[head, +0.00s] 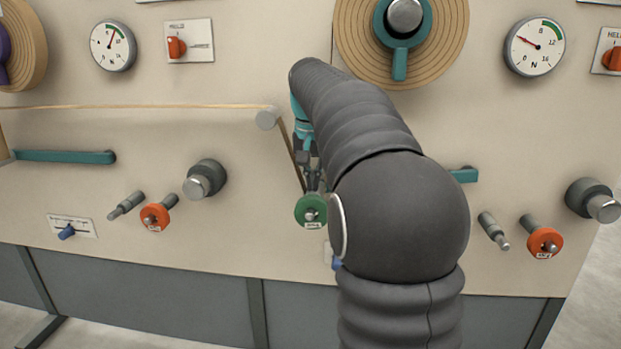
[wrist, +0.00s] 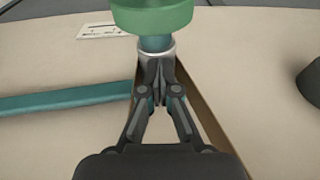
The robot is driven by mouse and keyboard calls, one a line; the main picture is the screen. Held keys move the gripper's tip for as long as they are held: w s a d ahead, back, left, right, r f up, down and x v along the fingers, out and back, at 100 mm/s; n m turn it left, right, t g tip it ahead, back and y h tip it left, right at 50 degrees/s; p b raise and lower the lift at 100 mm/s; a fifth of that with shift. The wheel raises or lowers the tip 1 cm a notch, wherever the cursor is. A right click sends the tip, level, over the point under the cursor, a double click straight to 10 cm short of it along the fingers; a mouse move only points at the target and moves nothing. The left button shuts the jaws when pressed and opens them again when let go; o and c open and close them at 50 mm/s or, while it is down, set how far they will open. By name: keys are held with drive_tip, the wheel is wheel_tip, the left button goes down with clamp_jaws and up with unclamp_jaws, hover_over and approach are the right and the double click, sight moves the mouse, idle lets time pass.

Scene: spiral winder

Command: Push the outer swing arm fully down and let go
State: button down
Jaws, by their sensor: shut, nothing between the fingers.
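A teal swing arm (wrist: 70,99) runs sideways in the wrist view towards a roller with a grey ring and a green end disc (wrist: 152,12). In the head view the green disc (head: 310,210) shows just left of my arm, and a short teal piece (head: 465,175) shows to its right; the stretch between is hidden. My gripper (wrist: 158,65) is shut and empty. Its fingertips are at the grey ring behind the green disc; I cannot tell whether they touch. In the head view my gripper (head: 312,182) sits just above the disc.
A tan band (head: 297,155) runs from a grey guide roller (head: 266,118) down to the green-disc roller. Orange knobs (head: 155,216) and grey posts (head: 204,178) stick out of the panel. Another teal arm (head: 65,156) lies level at left.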

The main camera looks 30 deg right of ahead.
wheel_tip(320, 180, up, 12)
drive_tip(key=p, duration=0.6)
drive_tip(key=shift+r, duration=0.2)
idle(0.9)
idle(0.4)
drive_tip(key=s+a+f+n+t, duration=0.1)
drive_tip(key=s+a+f+n, duration=0.1)
drive_tip(key=s+a+f, duration=0.3)
drive_tip(key=s+a+f+n+t, duration=0.1)
drive_tip(key=s+a+f, duration=0.5)
drive_tip(key=s, duration=0.7)
drive_tip(key=s+a+f+n+t+y, duration=0.1)
drive_tip(key=s+a+f+n, duration=0.2)
drive_tip(key=s+f, duration=0.6)
drive_tip(key=s+a, duration=0.1)
drive_tip(key=a, duration=0.1)
drive_tip(key=shift+a+n+t, duration=0.3)
drive_tip(key=shift+n+t, duration=0.1)
drive_tip(key=shift+f, duration=0.1)
